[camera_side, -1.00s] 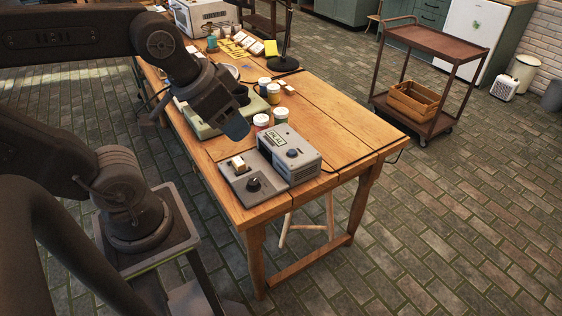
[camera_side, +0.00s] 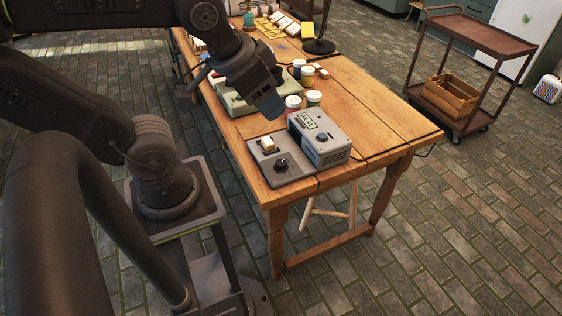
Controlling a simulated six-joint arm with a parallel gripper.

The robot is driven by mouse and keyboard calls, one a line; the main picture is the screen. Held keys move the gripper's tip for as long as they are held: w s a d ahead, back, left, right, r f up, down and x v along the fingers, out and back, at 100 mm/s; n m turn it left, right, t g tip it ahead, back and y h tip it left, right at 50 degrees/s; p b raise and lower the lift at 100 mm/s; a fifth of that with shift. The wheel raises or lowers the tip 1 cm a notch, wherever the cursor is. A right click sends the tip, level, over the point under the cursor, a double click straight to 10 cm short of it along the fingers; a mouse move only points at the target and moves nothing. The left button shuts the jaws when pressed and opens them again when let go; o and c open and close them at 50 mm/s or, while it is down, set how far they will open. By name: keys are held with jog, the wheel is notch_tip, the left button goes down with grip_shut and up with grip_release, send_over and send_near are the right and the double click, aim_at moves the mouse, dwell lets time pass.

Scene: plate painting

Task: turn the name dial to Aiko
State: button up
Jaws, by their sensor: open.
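A grey box (camera_side: 338,150) stands at the near end of the wooden table. A small label window on its top (camera_side: 309,119) seems to read BILAL. A dark round dial (camera_side: 321,138) sits on the box below this window. A lower grey panel (camera_side: 262,171) adjoins the box on its left, with a black knob (camera_side: 281,165) and a pale block (camera_side: 267,144) on it. My gripper (camera_side: 269,106) hangs above the table, up and left of the box, apart from the dial. Its fingers look open and empty, pointing down; they are small and dark here.
Paint jars (camera_side: 293,104) stand just behind the box, close to my gripper. A pale green device (camera_side: 236,103) lies partly hidden behind my gripper. The table's right side (camera_side: 370,105) is clear. A brown cart (camera_side: 470,40) stands apart at the right.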

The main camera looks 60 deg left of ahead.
jog(key=w+a+f+n+g, duration=0.3)
jog(key=w+a+f, duration=0.4)
jog(key=f, duration=0.1)
jog(key=n+g, duration=0.3)
send_over(281, 162)
notch_tip(281, 162, down, 10)
notch_tip(281, 162, down, 13)
jog(key=shift+f, duration=0.1)
jog(key=shift+c, duration=0.4)
jog(key=c, duration=0.8)
jog(key=shift+c, duration=0.2)
